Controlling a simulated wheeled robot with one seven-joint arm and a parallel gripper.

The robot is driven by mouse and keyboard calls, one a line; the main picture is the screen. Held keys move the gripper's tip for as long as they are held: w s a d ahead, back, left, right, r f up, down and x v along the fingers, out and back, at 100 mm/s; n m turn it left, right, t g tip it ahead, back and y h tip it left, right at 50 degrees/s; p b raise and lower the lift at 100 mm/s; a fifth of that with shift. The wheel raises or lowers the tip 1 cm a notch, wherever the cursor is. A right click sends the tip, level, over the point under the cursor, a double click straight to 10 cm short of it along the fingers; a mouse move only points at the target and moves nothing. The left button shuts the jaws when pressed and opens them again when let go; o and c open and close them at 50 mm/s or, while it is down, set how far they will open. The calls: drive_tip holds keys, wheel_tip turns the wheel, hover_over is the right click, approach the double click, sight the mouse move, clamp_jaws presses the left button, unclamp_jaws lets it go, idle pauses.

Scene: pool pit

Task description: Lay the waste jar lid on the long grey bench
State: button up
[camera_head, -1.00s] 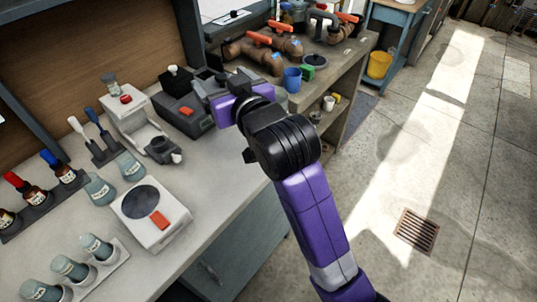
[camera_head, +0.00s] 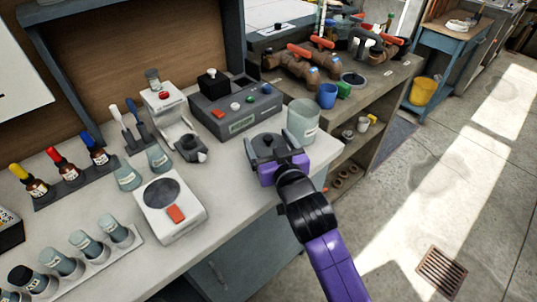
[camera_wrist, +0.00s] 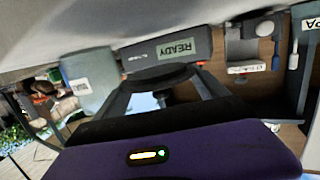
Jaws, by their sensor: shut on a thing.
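The waste jar lid (camera_head: 268,146) is a dark grey disc with a small knob on top. My gripper (camera_head: 279,160) is shut on it, at the bench's right front edge. In the wrist view the lid (camera_wrist: 163,76) sits between my two fingers. I cannot tell whether it touches the bench or hovers just above it. The long grey bench (camera_head: 228,200) has a pale top. The open waste jar (camera_head: 302,122), pale grey-green with a label, stands just behind and right of the lid; it also shows in the wrist view (camera_wrist: 88,72).
A grey control box (camera_head: 240,112) stands behind the lid. A white balance (camera_head: 170,208) with a dark round plate and bottle racks fill the left side. Bare bench top lies between balance and lid. A shelf unit with brown pipework (camera_head: 300,68) adjoins at the right.

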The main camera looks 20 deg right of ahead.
sight(268, 154)
drive_tip(key=shift+f, duration=2.4)
drive_tip(key=shift+f+b, duration=0.2)
drive_tip(key=shift+b, duration=0.15)
drive_tip(key=o, duration=1.3)
drive_tip(key=shift+r, duration=0.1)
drive_tip(key=shift+c, duration=0.2)
drive_tip(key=shift+r, duration=0.2)
drive_tip(key=shift+s+f, duration=0.1)
drive_tip(key=shift+s, duration=0.25)
drive_tip(key=s+a+r, duration=0.1)
drive_tip(key=s, duration=1)
drive_tip(key=shift+r+b, duration=0.4)
drive_tip(key=shift+b, duration=0.05)
